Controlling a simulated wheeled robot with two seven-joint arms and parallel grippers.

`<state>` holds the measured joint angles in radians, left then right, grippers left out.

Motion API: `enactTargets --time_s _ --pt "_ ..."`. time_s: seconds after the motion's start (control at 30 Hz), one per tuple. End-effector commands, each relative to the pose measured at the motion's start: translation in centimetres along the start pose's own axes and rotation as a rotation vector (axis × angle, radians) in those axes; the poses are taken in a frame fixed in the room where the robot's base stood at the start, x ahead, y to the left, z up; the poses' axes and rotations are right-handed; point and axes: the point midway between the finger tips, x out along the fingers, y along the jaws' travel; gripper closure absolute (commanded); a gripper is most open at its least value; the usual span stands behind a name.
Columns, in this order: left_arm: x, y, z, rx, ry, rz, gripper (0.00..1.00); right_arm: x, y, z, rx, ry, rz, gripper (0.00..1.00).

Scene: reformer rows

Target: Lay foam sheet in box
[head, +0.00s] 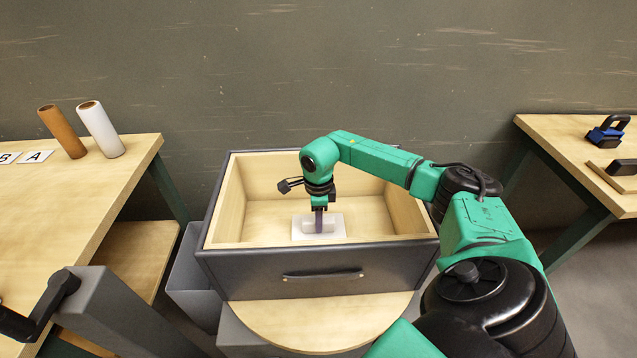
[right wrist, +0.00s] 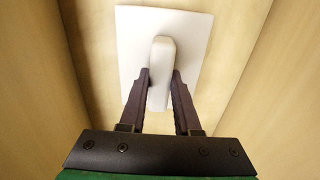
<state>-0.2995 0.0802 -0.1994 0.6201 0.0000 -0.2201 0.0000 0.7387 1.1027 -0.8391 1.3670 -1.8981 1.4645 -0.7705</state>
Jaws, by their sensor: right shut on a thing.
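The white foam sheet (head: 335,229) lies flat, or almost flat, on the floor of the open box (head: 318,286), near its middle. The box is wooden inside with a dark outer shell and a handle on its front. My right gripper (head: 319,222) reaches down into the box and is shut on the raised white grip on top of the sheet. In the right wrist view, the sheet (right wrist: 193,45) shows beyond the fingers (right wrist: 160,95), which clasp the grip from both sides. I cannot tell whether the sheet touches the box floor. My left gripper is not in view.
A wooden table (head: 75,190) at left holds a brown roll (head: 62,132), a white roll (head: 101,130) and letter cards (head: 36,157). A table (head: 575,150) at right holds a blue and black tool (head: 607,132). A round wooden ledge (head: 318,322) sits before the box.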

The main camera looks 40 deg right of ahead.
Motion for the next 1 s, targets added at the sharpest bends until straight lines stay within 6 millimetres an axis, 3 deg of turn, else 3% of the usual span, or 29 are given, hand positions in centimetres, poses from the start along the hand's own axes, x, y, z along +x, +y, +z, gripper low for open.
enactTargets --time_s 0.23,0.27,0.3,0.33,0.63,0.73,0.87,1.0 --pt "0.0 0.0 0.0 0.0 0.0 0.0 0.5 0.0 0.0 0.0 0.0 0.0 0.0 1.0" --pt "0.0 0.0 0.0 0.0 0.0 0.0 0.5 0.0 0.0 0.0 0.0 0.0 0.0 0.57" --pt "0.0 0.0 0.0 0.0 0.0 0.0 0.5 0.0 0.0 0.0 0.0 0.0 0.0 0.42" --pt "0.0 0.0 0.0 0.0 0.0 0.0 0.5 0.0 0.0 0.0 0.0 0.0 0.0 0.34" --pt "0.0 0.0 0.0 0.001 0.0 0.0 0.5 -0.1 0.0 0.0 0.0 0.0 0.0 0.34" --pt "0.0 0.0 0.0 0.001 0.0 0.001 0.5 -0.9 -0.1 0.1 -0.001 -0.002 -0.002 0.34" --pt "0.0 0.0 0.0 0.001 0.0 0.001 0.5 -3.8 -0.1 0.1 0.0 -0.003 -0.006 0.34" --pt "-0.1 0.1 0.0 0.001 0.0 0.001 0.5 -8.1 -0.2 0.1 0.001 -0.004 -0.006 0.34"
